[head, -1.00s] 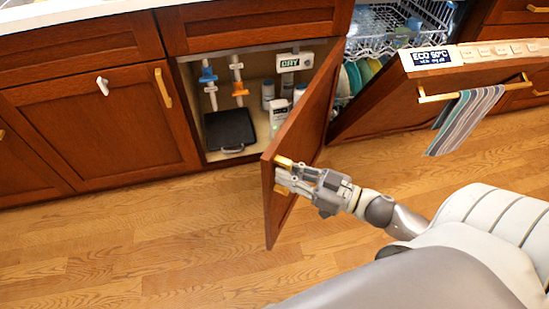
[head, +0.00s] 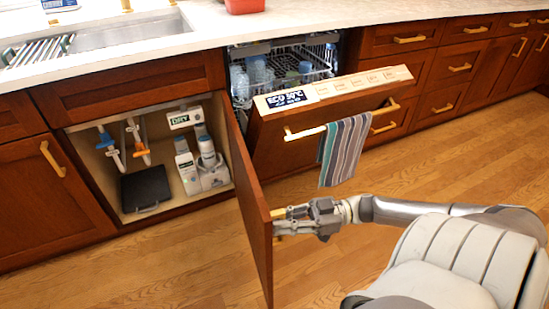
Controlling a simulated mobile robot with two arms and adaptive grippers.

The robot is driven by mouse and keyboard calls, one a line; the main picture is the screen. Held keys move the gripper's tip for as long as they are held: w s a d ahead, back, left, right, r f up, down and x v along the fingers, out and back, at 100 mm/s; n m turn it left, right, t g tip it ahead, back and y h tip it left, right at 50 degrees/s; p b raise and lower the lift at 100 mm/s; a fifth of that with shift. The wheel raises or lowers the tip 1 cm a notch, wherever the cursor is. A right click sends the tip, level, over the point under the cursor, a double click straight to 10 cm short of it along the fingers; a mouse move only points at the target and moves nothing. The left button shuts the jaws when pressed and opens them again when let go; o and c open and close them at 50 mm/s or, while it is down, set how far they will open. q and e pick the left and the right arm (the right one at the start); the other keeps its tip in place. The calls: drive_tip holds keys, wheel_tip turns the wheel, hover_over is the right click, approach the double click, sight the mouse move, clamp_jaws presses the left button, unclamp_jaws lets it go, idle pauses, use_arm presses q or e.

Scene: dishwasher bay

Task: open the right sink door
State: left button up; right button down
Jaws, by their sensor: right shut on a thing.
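The right sink door (head: 250,205) stands swung wide open, its free edge pointing out into the room. My right gripper (head: 283,222) is at the door's free edge, shut on the door's brass handle (head: 279,213), which is mostly hidden by the fingers. The sink cabinet's inside (head: 170,140) is open to view, with blue and orange valves, a black case and bottles. The left sink door (head: 45,195) is closed. My left gripper is not in view.
The dishwasher door (head: 330,120) hangs partly open just right of the sink door, with a striped towel (head: 344,150) on its handle. The countertop (head: 290,20) holds a sink (head: 130,32) and a red container (head: 244,6). The wood floor (head: 170,265) in front is clear.

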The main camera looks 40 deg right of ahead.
drive_tip(key=shift+s+d+f, duration=0.15)
drive_tip(key=shift+d, duration=0.1)
drive_tip(key=c, duration=1.4)
unclamp_jaws()
drive_tip(key=shift+c, duration=0.2)
drive_tip(key=v, duration=1.2)
